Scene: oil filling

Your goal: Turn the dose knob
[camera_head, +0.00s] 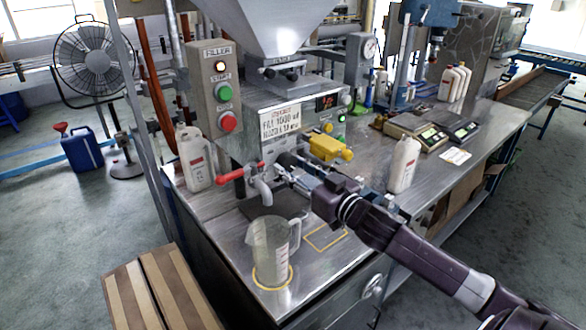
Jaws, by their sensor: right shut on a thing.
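The filling machine (292,122) stands on the steel bench with a small display and a paper label on its front. The dose knob (288,158) looks like the dark round part low on this front, partly hidden by my gripper. My right gripper (284,175) reaches in from the lower right and is shut on it, just right of the spout. The fingertips are small and their exact contact is hard to see. My left gripper is not in view.
A red-handled valve (238,174) and spout sit just left of my gripper. A clear jug (270,248) stands below on a yellow ring. White bottles (403,164) (194,158) flank the machine. A yellow part (328,148) juts out above my gripper.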

